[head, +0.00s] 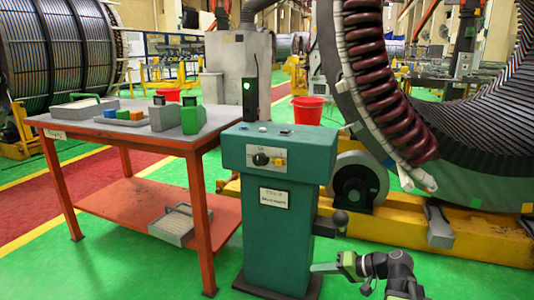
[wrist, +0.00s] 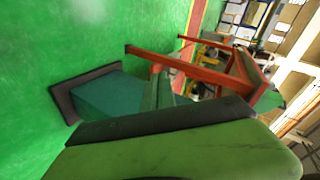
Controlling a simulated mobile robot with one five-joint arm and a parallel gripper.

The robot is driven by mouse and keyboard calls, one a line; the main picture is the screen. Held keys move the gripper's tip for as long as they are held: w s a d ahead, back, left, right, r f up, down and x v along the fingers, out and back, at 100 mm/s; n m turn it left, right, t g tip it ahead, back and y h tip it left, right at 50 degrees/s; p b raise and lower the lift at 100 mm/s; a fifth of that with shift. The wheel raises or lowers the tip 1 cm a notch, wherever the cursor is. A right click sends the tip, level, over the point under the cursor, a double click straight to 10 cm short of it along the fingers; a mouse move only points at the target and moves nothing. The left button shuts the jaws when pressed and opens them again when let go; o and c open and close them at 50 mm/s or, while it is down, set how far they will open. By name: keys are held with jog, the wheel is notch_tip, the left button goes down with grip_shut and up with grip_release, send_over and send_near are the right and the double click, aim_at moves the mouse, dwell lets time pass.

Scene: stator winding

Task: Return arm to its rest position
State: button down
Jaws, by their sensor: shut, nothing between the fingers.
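My arm shows at the bottom right of the head view, low over the green floor and bent. My gripper (head: 318,268) points left, beside the lower right side of the teal control pedestal (head: 268,230). Its jaws are shut with nothing held. In the wrist view a green and black finger of my gripper (wrist: 175,145) fills the bottom. The pedestal (wrist: 105,97) lies behind it, seen sideways and partly hidden. I cannot tell whether the gripper touches the pedestal.
A red table (head: 115,135) with bins and small blocks stands left of the pedestal. The large stator ring (head: 440,165) rests on a yellow base (head: 475,245) behind my arm. A black-knobbed lever (head: 340,218) sticks out at the pedestal's right. Green floor (head: 480,285) is clear at front right.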

jog(key=s+a+f+g+h+p, duration=0.1)
jog(key=s+f+g+h+p, duration=0.5)
jog(key=s+h, duration=0.4)
notch_tip(320, 180, up, 39)
jog(key=w+h+p, duration=0.1)
jog(key=p, duration=3.6)
jog(key=shift+w+f+n+p, duration=0.2)
jog(key=shift+w+n+p, duration=0.1)
jog(key=shift+n+p, duration=0.1)
